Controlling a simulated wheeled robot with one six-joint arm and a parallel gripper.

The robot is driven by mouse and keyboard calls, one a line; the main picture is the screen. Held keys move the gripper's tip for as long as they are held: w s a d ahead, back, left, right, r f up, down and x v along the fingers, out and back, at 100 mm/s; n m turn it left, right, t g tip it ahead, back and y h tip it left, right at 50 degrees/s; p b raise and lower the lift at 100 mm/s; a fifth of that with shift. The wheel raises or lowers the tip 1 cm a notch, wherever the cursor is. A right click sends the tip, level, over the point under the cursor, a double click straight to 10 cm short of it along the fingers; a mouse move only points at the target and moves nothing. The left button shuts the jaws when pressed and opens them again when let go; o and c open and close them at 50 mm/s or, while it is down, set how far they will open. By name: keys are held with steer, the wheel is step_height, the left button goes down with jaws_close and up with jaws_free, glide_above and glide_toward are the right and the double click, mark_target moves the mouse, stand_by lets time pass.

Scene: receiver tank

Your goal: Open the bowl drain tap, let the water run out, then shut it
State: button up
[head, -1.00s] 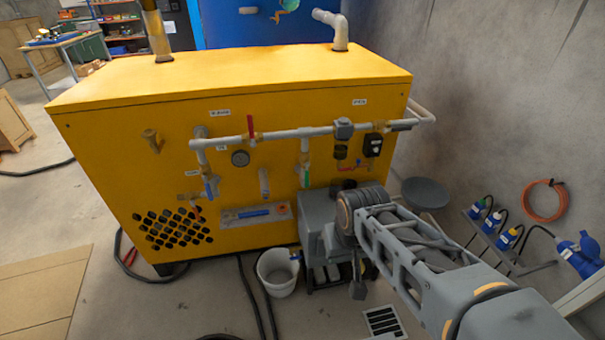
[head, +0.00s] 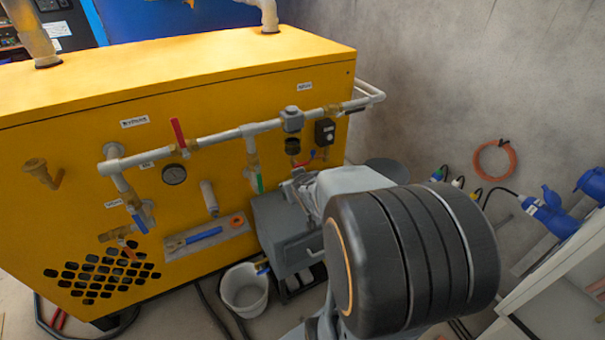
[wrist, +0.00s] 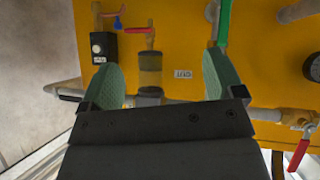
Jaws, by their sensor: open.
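The filter bowl (head: 292,147) hangs under the grey pipe on the yellow cabinet. A small red lever (head: 303,164) shows below it. The wrist view looks inverted: the amber bowl (wrist: 150,72) leads up to a brass fitting with a red lever (wrist: 138,30), and a small blue knob (wrist: 118,22) is beside it. My gripper (wrist: 162,72) is open, with green fingers apart. The bowl appears between them in the picture; I cannot tell the depth, and I see no contact. In the head view my arm hides the gripper's fingertips.
A white bucket (head: 244,290) stands on the floor. A black switch box (head: 325,132) is right of the bowl; a green lever (head: 259,182) and a red valve lever (head: 179,133) are left. Pipework (head: 240,132) runs along the cabinet (head: 80,170). A concrete wall closes the right.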

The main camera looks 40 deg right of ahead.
mark_target(302, 165)
steer(key=d+f+t+y+b, duration=0.2)
steer(key=d+f+t+b, duration=0.35)
steer(key=d+t, duration=0.25)
steer(key=shift+n, duration=0.4)
steer(key=w, duration=0.4)
steer(key=w+d+b, duration=0.1)
steer(key=w, duration=0.3)
steer(key=w+d+b, duration=0.1)
steer(key=w, duration=0.3)
steer(key=shift+w+f, duration=0.2)
steer(key=shift+f, duration=0.1)
steer(key=shift+c, duration=0.3)
steer(key=c, duration=0.9)
steer(key=shift+o, duration=0.2)
